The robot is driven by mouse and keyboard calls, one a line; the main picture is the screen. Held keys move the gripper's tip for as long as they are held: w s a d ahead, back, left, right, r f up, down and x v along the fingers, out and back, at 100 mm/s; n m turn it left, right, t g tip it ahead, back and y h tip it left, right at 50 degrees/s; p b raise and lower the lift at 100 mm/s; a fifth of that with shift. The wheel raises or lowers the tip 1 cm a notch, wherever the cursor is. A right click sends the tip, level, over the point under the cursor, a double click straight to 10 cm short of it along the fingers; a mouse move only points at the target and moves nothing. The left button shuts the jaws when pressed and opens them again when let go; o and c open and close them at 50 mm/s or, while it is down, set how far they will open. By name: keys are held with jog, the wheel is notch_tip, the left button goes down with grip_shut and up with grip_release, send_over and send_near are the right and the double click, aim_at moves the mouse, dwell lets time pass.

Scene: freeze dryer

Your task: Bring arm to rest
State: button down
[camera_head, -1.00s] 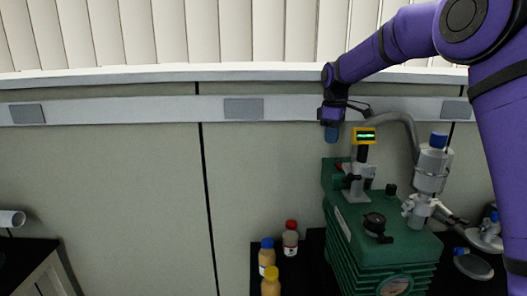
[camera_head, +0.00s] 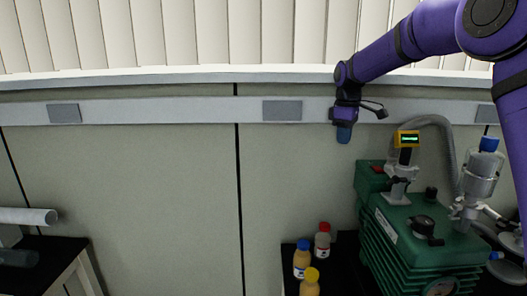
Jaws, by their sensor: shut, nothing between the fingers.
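My purple arm reaches in from the upper right. My gripper (camera_head: 343,134) hangs down at its end, in front of the wall, above and to the left of the green vacuum pump. Its fingers are together and hold nothing. It appears clear of everything around it.
The green pump (camera_head: 405,240) with a yellow gauge (camera_head: 408,139) and a hose stands at the lower right. Bottles with a red cap (camera_head: 322,240), a blue cap (camera_head: 302,258) and a yellow cap (camera_head: 310,283) stand beside it. A dark table (camera_head: 50,252) is at lower left.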

jog(key=s+d+r+m+t, duration=0.1)
jog(key=s+r+m, duration=0.15)
jog(key=s, duration=0.45)
jog(key=s+d+r+m+t, duration=0.1)
jog(key=s+r, duration=0.3)
jog(key=s, duration=0.3)
jog(key=s+d+r+m, duration=0.2)
jog(key=s+r, duration=0.1)
jog(key=s, duration=0.5)
jog(key=s+d+f+m+t, duration=0.1)
jog(key=s+f+m, duration=0.2)
jog(key=s, duration=0.8)
jog(key=s+d+f+m+t, duration=0.1)
jog(key=s+f+m+t, duration=0.1)
jog(key=s, duration=0.9)
jog(key=shift+d+f+m, duration=0.25)
jog(key=shift+f+m, duration=0.3)
jog(key=shift+f, duration=0.05)
